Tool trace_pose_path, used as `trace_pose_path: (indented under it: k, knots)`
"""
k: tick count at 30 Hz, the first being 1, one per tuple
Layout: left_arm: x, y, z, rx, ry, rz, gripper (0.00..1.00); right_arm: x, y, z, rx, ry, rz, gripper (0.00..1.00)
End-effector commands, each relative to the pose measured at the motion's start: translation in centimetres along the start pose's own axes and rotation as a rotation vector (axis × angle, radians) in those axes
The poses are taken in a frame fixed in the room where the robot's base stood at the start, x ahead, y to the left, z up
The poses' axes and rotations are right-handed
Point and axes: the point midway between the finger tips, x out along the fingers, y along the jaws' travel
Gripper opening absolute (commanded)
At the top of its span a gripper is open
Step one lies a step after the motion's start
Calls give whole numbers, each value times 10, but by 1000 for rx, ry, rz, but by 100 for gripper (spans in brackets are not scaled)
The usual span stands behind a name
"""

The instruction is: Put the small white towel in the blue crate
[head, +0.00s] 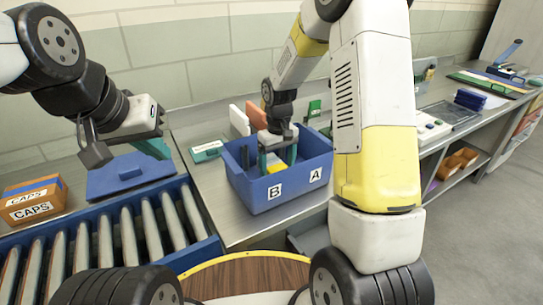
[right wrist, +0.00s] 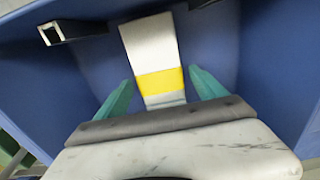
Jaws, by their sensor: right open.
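The blue crate (head: 243,187), labelled B and A, stands on the metal counter. My right gripper (head: 278,158) reaches down into it, fingers open. In the right wrist view, a white strip with a yellow band (right wrist: 150,50) lies inside the crate (right wrist: 270,60), in line with the gap between the open teal fingers (right wrist: 161,92). It looks like the small white towel, though I cannot be sure; a bit of yellow also shows in the head view. My left gripper (head: 152,148) hangs above a blue lid-like piece at the left; its opening is unclear.
A roller conveyor (head: 120,240) runs along the front left. A CAPS box (head: 32,202) is at far left, and a blue flat piece (head: 130,177) lies beyond the rollers. A teal and white box (head: 207,151) sits left of the crate. Upright panels (head: 256,116) stand behind it.

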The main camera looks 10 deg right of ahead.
Motion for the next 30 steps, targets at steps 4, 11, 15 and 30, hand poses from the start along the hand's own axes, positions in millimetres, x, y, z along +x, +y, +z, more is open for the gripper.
trace_pose_path:
  k: [4, 11, 15, 30]
  knots:
    - [0, 0, 0, 0, 0, 0, 0, -28, 0, -1, -1, 6, 1, 81]
    - [0, 0, 0, 0, 0, 0, 0, -78, 0, -1, 1, 6, 1, 81]
    - [0, 0, 0, 0, 0, 0, 0, -100, 0, -1, 1, 4, 1, 81]
    - [0, 0, 0, 0, 0, 0, 0, -193, -11, 76, 116, 204, -15, 81]
